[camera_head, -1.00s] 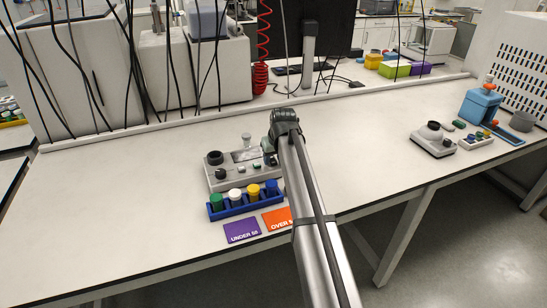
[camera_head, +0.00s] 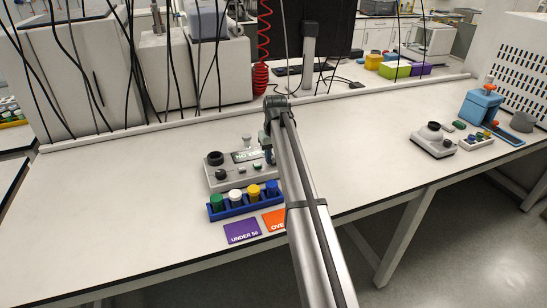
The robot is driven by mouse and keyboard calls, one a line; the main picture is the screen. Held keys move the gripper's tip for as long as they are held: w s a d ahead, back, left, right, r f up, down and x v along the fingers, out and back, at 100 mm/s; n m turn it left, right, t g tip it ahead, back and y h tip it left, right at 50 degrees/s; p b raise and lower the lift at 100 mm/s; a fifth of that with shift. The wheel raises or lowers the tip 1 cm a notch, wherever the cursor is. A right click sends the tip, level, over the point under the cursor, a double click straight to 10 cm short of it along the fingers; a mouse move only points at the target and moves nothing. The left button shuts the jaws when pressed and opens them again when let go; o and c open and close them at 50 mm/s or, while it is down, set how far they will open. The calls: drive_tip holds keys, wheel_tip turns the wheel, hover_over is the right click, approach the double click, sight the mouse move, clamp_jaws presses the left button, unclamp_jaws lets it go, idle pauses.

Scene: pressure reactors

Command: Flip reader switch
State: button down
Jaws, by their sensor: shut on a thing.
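The reader (camera_head: 213,181) is a light grey box with a black round socket, a dark knob, small green buttons and a display (camera_head: 246,156). The display is lit pale green with dark text beginning "NO". My gripper (camera_head: 268,152) points down at the reader's right end, seen from behind and partly covered by my arm. It is shut on what appears to be the reader switch, which the fingers hide.
A blue rack (camera_head: 233,212) with green, white, yellow and blue capped tubes stands in front of the reader. A purple card (camera_head: 242,231) and an orange card (camera_head: 273,221) lie before it. A second grey device (camera_head: 432,144) stands far right.

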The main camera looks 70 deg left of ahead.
sight(273, 159)
drive_tip(key=shift+a+h, duration=0.25)
drive_tip(key=shift+h, duration=0.65)
drive_tip(key=c, duration=0.9)
unclamp_jaws()
drive_tip(key=shift+r, duration=0.1)
drive_tip(key=r, duration=1.3)
drive_tip(key=shift+a+r, duration=0.25)
drive_tip(key=shift+r, duration=0.05)
drive_tip(key=shift+w, duration=0.1)
